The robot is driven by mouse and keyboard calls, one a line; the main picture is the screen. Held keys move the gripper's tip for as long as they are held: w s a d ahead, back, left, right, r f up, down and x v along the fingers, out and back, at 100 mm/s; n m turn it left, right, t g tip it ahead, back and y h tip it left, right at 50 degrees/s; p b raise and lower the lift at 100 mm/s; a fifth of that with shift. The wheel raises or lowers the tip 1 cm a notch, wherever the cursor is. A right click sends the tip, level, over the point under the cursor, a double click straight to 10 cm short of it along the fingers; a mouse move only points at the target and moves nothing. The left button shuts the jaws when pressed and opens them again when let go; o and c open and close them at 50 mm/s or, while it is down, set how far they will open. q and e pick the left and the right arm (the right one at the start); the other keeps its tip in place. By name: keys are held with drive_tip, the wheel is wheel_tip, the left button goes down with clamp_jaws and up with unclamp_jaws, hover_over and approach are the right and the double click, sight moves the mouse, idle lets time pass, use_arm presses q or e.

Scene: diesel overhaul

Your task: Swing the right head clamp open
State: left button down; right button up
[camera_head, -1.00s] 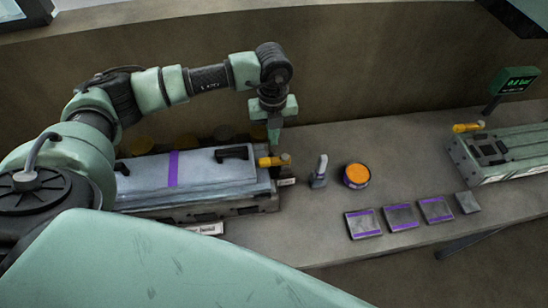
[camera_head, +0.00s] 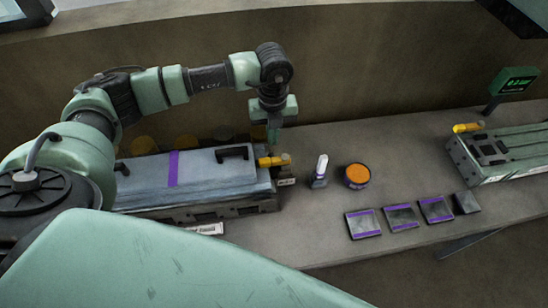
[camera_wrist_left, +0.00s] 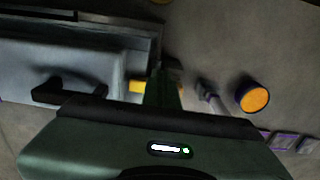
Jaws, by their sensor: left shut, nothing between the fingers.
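The head (camera_head: 200,180) is a long grey block with a purple band and two black handles. The right head clamp (camera_head: 272,161), a yellow lever, lies at its right end and points to the right. My left gripper (camera_head: 273,142) points down just behind the clamp, shut and empty. In the left wrist view my left gripper (camera_wrist_left: 163,85) hides part of the yellow clamp (camera_wrist_left: 138,87). I cannot tell whether the fingers touch it. My right gripper is not in view.
A small upright grey tool (camera_head: 320,172) and an orange-topped round tin (camera_head: 357,175) stand right of the head. Several purple-striped plates (camera_head: 400,217) lie near the front edge. A green block (camera_head: 505,153) with another yellow lever and a green display (camera_head: 515,80) are at far right.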

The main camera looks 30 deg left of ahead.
sight(275, 161)
use_arm(q)
drive_tip(key=shift+f, duration=0.2)
drive_tip(key=shift+f+b, duration=1.3)
drive_tip(key=shift+f, duration=0.1)
drive_tip(key=shift+f+b, duration=0.9)
drive_tip(key=shift+f, duration=0.2)
drive_tip(key=shift+r, duration=0.25)
drive_tip(key=shift+s+d, duration=0.2)
